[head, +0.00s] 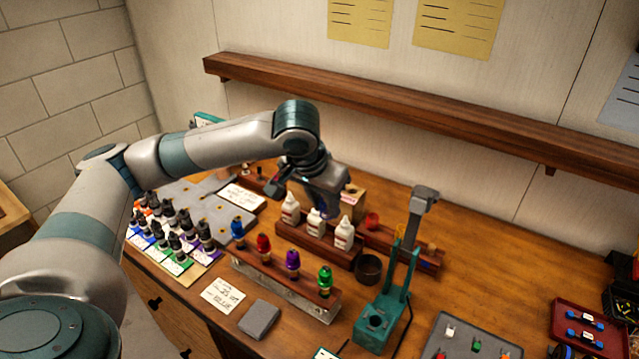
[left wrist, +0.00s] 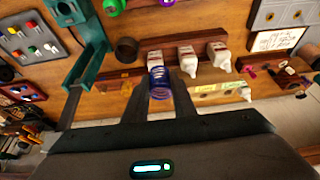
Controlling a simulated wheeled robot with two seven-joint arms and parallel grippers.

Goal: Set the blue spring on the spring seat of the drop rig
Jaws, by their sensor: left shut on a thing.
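The blue spring (left wrist: 158,83) is held between the two fingers of my left gripper (left wrist: 159,92) in the left wrist view. In the head view my left gripper (head: 325,203) is above and behind the white bottles, and the spring is hard to make out there. The teal drop rig (head: 375,325) stands at the front right of the gripper, with an upright post and a grey head (head: 425,197). It also shows at upper left in the left wrist view (left wrist: 88,62). The gripper is well apart from the rig. The spring seat is not clearly distinguishable.
White bottles (head: 315,222) stand in a wooden rack, close to the gripper. A dark round cup (head: 369,268) sits between rack and rig. A rail (head: 285,288) of coloured shocks is in front. A grey parts tray (head: 465,338) lies right of the rig. A wall shelf (head: 400,108) runs behind.

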